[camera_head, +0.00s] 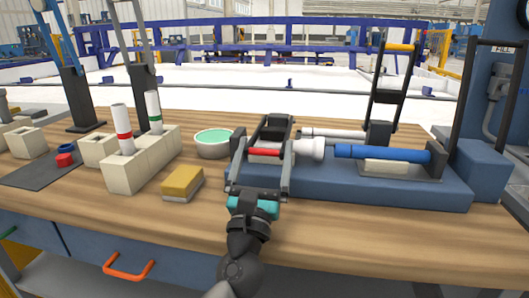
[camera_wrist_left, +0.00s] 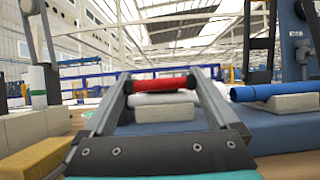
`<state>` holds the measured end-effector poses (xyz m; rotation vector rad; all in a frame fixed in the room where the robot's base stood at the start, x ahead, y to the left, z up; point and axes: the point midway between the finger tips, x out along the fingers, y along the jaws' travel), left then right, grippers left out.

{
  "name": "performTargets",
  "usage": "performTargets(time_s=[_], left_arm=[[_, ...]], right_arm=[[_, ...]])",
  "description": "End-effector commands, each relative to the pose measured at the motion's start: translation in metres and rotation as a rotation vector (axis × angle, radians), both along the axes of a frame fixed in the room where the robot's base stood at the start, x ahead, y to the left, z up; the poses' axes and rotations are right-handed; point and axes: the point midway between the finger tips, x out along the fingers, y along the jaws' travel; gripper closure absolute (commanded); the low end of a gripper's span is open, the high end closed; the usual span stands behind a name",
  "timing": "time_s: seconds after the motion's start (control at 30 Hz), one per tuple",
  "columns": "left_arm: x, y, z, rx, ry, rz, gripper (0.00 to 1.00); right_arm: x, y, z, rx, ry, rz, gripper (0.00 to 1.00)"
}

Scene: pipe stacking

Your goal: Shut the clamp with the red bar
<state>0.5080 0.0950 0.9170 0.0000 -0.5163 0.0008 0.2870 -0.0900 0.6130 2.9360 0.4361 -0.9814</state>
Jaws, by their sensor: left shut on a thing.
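The red bar (camera_head: 265,152) of the clamp sits low, close above a pale block (camera_head: 264,159) on the blue base. My left gripper (camera_head: 264,148) reaches over the base's front edge and is shut on the red bar, with one finger at each end of it. In the left wrist view the bar (camera_wrist_left: 160,85) lies level between the fingertips, with a white rounded surface just under it. The clamp's side arms are mostly hidden by the fingers. My right gripper is not in view.
A clamp with a yellow bar (camera_head: 399,47) stands upright behind the blue pipe (camera_head: 382,153). A white fitting (camera_head: 311,149) is just right of my fingers. A green-filled bowl (camera_head: 213,143), a yellow sponge-like block (camera_head: 182,182) and pale blocks holding pipes stand left. The front right tabletop is clear.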

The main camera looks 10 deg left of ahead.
Motion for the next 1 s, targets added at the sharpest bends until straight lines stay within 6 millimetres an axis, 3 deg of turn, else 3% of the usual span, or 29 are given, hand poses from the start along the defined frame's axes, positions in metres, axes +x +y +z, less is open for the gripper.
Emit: performTargets(time_s=[0.27, 0.3, 0.33, 0.73, 1.0], left_arm=[[0.001, 0.000, -0.008, 0.002, 0.015, 0.001, 1.00], [0.001, 0.000, -0.008, 0.002, 0.015, 0.001, 0.04], [0.001, 0.000, -0.008, 0.002, 0.015, 0.001, 0.01], [-0.007, 0.000, -0.008, 0.001, 0.007, 0.000, 0.00], [-0.045, 0.000, -0.031, 0.003, 0.010, -0.001, 0.00]], right_arm=[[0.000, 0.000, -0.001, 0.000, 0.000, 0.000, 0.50], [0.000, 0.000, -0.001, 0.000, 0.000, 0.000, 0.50], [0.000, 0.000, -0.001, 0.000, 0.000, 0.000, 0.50], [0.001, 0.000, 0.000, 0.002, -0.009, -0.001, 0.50], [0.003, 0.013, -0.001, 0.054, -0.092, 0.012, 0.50]])
